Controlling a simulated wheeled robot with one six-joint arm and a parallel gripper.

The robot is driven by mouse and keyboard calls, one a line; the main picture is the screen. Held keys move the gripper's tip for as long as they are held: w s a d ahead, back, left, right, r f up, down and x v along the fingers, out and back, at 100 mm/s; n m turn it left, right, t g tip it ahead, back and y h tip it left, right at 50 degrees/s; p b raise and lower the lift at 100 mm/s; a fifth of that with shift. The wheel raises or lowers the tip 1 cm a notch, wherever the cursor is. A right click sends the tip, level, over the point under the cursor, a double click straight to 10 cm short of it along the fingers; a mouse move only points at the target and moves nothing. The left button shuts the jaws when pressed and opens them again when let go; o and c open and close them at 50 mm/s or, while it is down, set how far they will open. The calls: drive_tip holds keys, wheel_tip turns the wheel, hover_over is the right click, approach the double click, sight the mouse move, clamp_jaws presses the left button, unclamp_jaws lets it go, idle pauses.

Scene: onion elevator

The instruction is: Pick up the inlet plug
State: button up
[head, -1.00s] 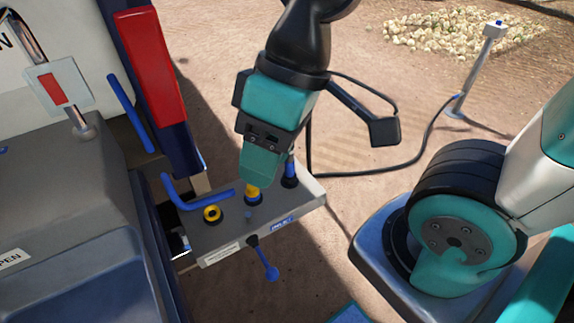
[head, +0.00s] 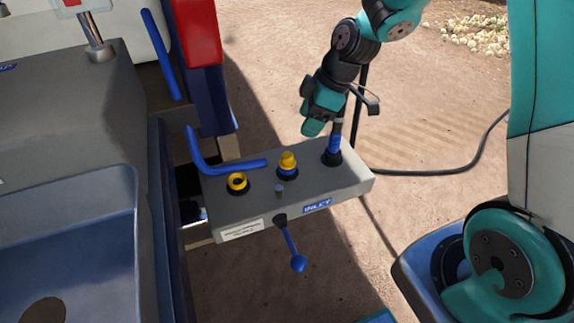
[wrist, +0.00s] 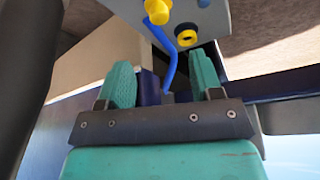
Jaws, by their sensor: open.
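A grey panel box (head: 230,209) with a blue INLET label shows in the head view. A yellow plug with a blue band (head: 288,163) stands upright in its middle port; I take it as the inlet plug. It also shows at the top of the wrist view (wrist: 157,11). My gripper (head: 313,127) is above and beyond the panel, apart from the yellow plug. In the wrist view my gripper's two teal fingers (wrist: 161,78) are spread with nothing held between them. The fingertips are small and partly hidden in the head view.
A yellow-ringed port (head: 238,183) is left of the plug, beside a bent blue handle (head: 225,166). A blue connector (head: 333,149) with a dark cable stands to the right. A blue-knobbed lever (head: 292,245) hangs at the panel's front. A grey sink unit (head: 70,140) fills the left.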

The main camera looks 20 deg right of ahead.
sight(289, 155)
drive_tip(key=b+x, duration=0.1)
drive_tip(key=x, duration=1.1)
drive_tip(key=shift+d, duration=0.1)
drive_tip(key=c, duration=1)
